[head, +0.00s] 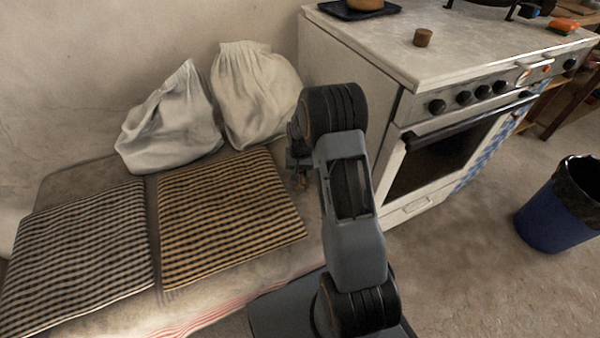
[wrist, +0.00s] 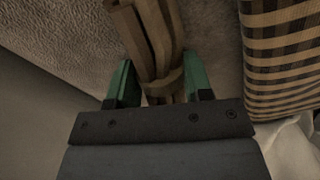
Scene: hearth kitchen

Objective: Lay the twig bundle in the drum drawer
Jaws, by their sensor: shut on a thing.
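The twig bundle (wrist: 153,38) is a tied bunch of brown sticks. In the wrist view it stands between the two green fingers of my gripper (wrist: 157,88), which is shut on it near its tie. The bundle's far end runs out of the top of that view. In the head view my gripper (head: 299,165) is mostly hidden behind my arm, beside the bench and the stove's side. A low drawer front (head: 408,209) with a handle sits shut under the oven; I cannot tell whether it is the drum drawer.
A tan checked cushion (head: 225,208) and a grey checked cushion (head: 82,250) lie on the bench. Two pale cloth sacks (head: 255,95) lean on the wall. The stove (head: 345,62) stands close to my arm. A blue bin (head: 553,215) stands right; floor between is clear.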

